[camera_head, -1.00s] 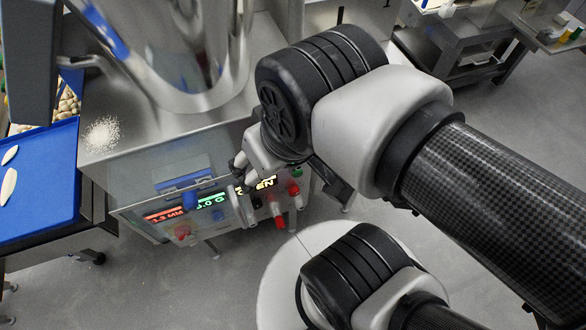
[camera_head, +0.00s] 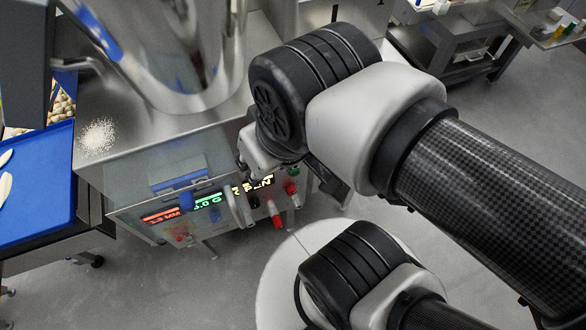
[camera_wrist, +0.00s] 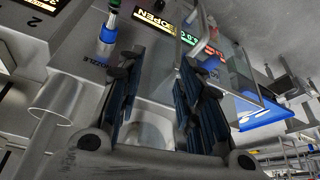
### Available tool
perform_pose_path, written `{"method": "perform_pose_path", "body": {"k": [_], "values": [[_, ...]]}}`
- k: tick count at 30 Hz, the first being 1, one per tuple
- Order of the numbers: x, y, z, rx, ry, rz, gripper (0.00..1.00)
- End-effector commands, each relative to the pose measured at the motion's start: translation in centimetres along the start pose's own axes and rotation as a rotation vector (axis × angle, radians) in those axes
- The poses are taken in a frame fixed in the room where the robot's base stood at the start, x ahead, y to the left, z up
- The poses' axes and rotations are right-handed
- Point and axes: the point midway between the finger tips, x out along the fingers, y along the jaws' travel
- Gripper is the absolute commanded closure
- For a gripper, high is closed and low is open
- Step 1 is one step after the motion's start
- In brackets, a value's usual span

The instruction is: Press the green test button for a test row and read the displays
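The machine front (camera_head: 130,205) carries a red-lit display (camera_head: 162,215), a green-lit display (camera_head: 208,201) and a yellow-white display (camera_head: 254,184) reading something like OPEN. In the wrist view these are the OPEN display (camera_wrist: 152,22), green-lit display (camera_wrist: 187,38) and red-lit display (camera_wrist: 209,50). A green button (camera_head: 293,171) is at the panel's upper right; green also shows at the wrist view's top edge (camera_wrist: 114,4). My gripper (camera_wrist: 160,62) is open and empty, its dark fingers apart in front of the panel. In the head view my arm partly hides it. The smaller digits are unclear.
A blue tray (camera_head: 45,190) with pale pieces is at the left. A shiny steel hopper (camera_head: 185,60) stands on the machine. Open floor lies below.

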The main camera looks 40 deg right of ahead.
Motion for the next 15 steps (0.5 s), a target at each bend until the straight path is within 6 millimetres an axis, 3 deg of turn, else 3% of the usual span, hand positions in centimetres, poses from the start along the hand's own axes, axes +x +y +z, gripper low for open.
{"method": "perform_pose_path", "body": {"k": [15], "values": [[0.0,0.0,0.0,0.0,0.0,0.0,1.0]]}}
